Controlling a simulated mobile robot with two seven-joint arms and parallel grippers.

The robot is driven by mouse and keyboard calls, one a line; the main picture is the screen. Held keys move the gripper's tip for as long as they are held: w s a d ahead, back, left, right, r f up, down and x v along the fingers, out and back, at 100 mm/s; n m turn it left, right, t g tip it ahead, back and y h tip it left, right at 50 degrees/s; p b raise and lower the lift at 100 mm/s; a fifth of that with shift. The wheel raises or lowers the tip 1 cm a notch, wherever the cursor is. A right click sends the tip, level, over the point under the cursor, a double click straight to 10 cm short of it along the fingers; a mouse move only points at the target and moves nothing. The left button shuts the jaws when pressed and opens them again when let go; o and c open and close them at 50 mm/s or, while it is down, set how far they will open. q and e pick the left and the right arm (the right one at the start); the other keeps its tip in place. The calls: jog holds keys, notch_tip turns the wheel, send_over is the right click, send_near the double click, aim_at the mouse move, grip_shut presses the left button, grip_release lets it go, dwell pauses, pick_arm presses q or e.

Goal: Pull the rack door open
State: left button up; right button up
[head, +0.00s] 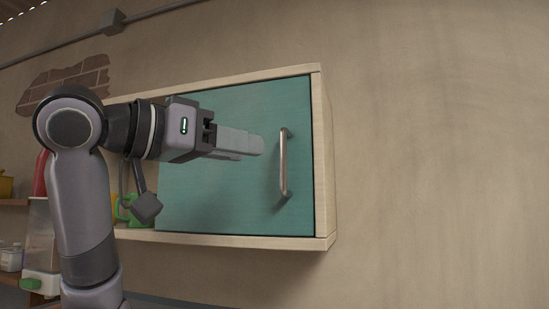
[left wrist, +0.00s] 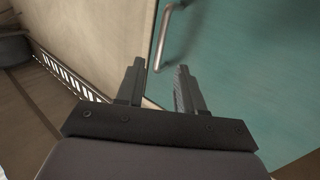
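The rack (head: 326,160) is a pale wooden box on the wall with a teal door (head: 235,205); the door also shows in the left wrist view (left wrist: 250,60). The door looks closed at its right edge. Its upright metal handle (head: 283,162) is near that edge, and part of the handle (left wrist: 166,30) shows in the left wrist view. My left gripper (head: 262,146) is just left of the handle in the head view, in front of the door. Its fingers (left wrist: 160,68) are apart with nothing between them; the handle lies beyond the tips. My right gripper is not in view.
A green mug (head: 123,208) stands in the rack's left part, partly behind my arm. Shelves with containers and a blender-like appliance (head: 39,245) are at the far left. The wall (head: 440,150) right of the rack is bare.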

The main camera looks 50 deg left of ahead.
aim_at(275, 153)
pick_arm(q)
jog(key=shift+w+d+p, duration=0.2)
jog(key=shift+w+p, duration=0.15)
jog(key=shift+w, duration=1.45)
jog(key=shift+w+d+p, duration=0.15)
jog(key=shift+w+p, duration=0.15)
jog(key=shift+w, duration=1.45)
jog(key=shift+c, duration=0.3)
grip_shut()
